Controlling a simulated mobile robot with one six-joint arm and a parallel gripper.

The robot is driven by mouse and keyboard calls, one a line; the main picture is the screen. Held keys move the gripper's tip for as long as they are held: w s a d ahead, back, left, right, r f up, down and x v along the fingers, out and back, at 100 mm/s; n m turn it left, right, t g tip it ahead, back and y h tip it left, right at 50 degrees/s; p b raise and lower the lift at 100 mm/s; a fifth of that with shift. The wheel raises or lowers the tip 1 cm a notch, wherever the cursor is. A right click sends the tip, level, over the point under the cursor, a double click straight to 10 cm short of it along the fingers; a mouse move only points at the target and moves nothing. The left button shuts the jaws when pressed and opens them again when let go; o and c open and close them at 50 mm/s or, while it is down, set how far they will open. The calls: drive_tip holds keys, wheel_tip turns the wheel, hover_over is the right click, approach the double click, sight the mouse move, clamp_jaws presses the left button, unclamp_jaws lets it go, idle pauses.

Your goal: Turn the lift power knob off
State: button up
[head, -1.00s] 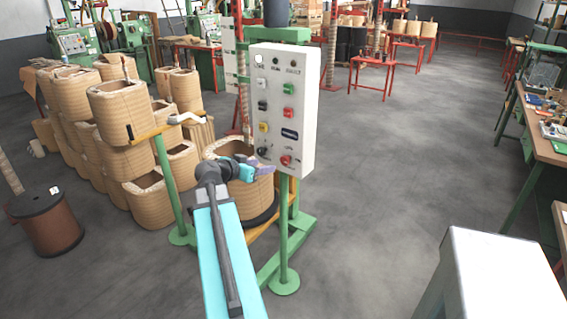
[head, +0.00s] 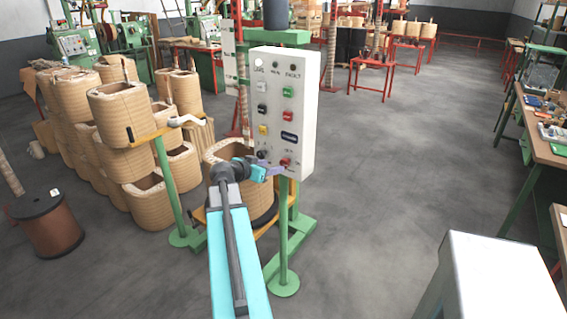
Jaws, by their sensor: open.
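The light grey control panel (head: 307,110) stands upright on a green post, with rows of coloured buttons on its front. Low on it are a dark knob (head: 262,153) at left and a red knob (head: 285,162) at right. The labels are too small to read, so I cannot tell which knob is the lift power one or how it is set. My gripper (head: 278,169) is open at the panel's lower edge, just below the red knob.
Wooden coil forms (head: 120,117) are stacked at left, and one coil (head: 215,150) stands behind my arm. A brown spool (head: 48,225) is at far left. A white-topped stand (head: 500,275) is at lower right, and a workbench (head: 535,110) at right. The floor right of the panel is clear.

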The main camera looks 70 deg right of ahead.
sight(284, 164)
drive_tip(key=p+x, duration=0.2)
drive_tip(key=x, duration=0.7)
drive_tip(key=shift+a, duration=0.1)
drive_tip(key=shift+c, duration=0.4)
